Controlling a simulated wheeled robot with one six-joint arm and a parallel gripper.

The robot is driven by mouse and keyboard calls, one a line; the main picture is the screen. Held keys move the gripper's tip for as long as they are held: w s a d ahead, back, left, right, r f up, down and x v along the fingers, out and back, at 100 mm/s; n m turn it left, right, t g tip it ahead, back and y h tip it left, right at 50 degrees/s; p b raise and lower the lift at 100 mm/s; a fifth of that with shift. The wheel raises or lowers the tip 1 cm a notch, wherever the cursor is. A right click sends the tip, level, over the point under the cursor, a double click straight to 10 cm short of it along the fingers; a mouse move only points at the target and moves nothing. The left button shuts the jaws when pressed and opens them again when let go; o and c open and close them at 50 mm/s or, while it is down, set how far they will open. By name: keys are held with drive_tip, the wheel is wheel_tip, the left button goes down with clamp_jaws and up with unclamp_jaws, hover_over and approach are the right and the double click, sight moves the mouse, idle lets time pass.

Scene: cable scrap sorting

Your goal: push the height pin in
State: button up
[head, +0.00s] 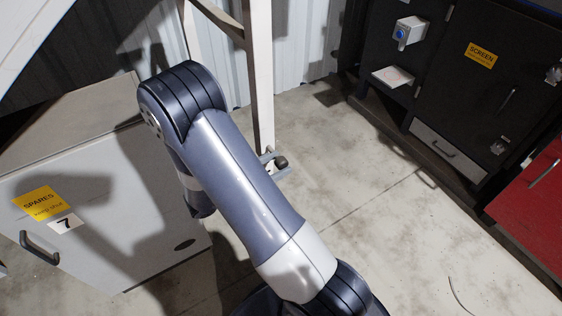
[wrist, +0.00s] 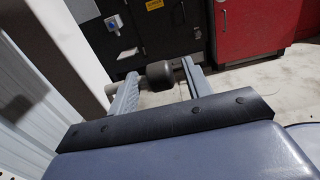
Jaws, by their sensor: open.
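The height pin shows as a dark round knob (wrist: 160,75) in the wrist view, with a pale shaft running left from it towards a white post (wrist: 72,55). My gripper (wrist: 160,68) is open, with one finger on each side of the knob. The knob sits between the fingertips; I cannot tell whether either finger touches it. In the head view the knob (head: 281,162) shows beside the white post (head: 259,80), with my gripper's grey fingers (head: 271,166) around it. My arm hides the rest of the gripper there. How far the pin sits in the post is unclear.
A grey spares cabinet (head: 100,230) stands at the left. A black cabinet with a screen label (head: 455,95) and a red cabinet (head: 530,215) stand at the right. Corrugated wall is behind the post. The concrete floor (head: 375,230) between is mostly clear.

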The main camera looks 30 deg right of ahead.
drive_tip(key=shift+d, duration=0.95)
drive_tip(key=shift+c, duration=0.6)
clamp_jaws()
